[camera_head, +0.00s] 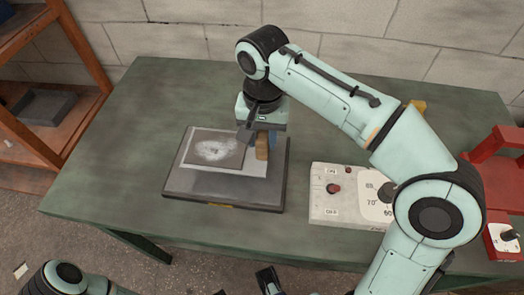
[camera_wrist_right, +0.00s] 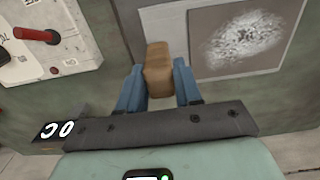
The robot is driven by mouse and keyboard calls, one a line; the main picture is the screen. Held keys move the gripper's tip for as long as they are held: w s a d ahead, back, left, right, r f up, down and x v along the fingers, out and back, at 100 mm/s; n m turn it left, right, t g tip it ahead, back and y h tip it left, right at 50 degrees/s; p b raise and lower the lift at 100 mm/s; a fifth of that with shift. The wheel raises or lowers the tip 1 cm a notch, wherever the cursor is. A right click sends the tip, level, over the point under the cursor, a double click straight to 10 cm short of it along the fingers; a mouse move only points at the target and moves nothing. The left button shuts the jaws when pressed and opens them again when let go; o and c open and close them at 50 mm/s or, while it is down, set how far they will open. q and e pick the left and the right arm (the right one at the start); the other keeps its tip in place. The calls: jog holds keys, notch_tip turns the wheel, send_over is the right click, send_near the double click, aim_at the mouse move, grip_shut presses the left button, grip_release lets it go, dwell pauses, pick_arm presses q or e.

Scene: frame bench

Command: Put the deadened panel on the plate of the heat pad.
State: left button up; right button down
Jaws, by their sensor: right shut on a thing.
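A grey panel with a whitish smudged patch (camera_head: 212,148) lies on a pale sheet (camera_head: 238,172) on the dark slab-like plate (camera_head: 225,195) of the pad. The panel shows at the upper right of the right wrist view (camera_wrist_right: 212,60), with the pale sheet (camera_wrist_right: 164,25) beside it. My right gripper (camera_head: 262,146) is over the plate's right part, beside the panel. Its blue fingers (camera_wrist_right: 158,88) are shut on a tan block (camera_wrist_right: 157,62). I cannot tell whether the block touches the sheet.
A pale control box (camera_head: 335,212) with a red switch and a numbered dial stands right of the plate, partly behind my right arm. A red frame (camera_head: 492,175) stands at the far right. A wooden shelf (camera_head: 85,110) is at the left. The green table (camera_head: 120,150) is clear left of the plate.

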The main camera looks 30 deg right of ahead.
notch_tip(320, 180, down, 4)
jog(key=shift+f+b, duration=0.25)
jog(key=shift+b, duration=0.45)
jog(key=c, duration=0.8)
grip_release()
jog(key=shift+f, duration=0.1)
jog(key=shift+o, duration=0.2)
notch_tip(320, 180, up, 12)
jog(key=p, duration=0.4)
